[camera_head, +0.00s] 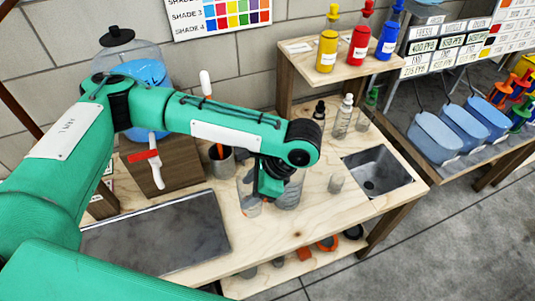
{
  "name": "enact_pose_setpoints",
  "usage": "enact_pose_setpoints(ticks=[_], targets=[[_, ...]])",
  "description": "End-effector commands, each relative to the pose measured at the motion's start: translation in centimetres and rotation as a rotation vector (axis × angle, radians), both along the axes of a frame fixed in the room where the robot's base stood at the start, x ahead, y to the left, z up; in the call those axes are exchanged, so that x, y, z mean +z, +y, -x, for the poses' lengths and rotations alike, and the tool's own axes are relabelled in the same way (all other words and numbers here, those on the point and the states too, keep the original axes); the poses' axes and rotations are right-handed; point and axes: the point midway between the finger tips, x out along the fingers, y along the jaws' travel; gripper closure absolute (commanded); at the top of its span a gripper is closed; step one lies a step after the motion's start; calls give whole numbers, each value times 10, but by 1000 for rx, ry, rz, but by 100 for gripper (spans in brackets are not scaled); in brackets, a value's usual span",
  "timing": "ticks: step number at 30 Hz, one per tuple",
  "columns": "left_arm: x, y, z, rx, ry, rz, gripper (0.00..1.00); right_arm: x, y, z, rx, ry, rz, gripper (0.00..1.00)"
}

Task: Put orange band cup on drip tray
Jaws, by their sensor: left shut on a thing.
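My left gripper (270,187) is low over the wooden bench and shut on a clear cup (248,200). A little orange shows low on this cup, fitting the orange band cup; my gripper and wrist hide part of it. Another clear vessel (291,192) is just right of the gripper, partly hidden. I cannot tell whether the held cup touches the bench. A flat dark grey metal tray (160,238), which looks like the drip tray, lies on the bench to the left, with nothing seen on it. My right gripper is not in view.
A dispenser jar (146,72) of blue liquid stands on a wooden box behind my arm. The bench front is clear.

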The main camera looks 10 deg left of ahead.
Motion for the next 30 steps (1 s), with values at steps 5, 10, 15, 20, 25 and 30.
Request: enact_pose_setpoints(ticks=[5, 10, 15, 20, 25, 30], targets=[[0, 3, -1, 45, 1, 0, 70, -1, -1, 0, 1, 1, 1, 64], [-7, 17, -4, 296, 4, 0, 70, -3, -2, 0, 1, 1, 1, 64], [-15, 41, -10, 701, 4, -1, 70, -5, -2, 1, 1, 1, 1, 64], [-18, 64, -17, 1056, 5, -1, 70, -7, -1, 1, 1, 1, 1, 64], [-19, 80, -22, 1289, 2, -2, 70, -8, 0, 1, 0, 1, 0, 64], [-18, 84, -24, 1368, 0, -1, 70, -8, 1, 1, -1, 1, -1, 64]])
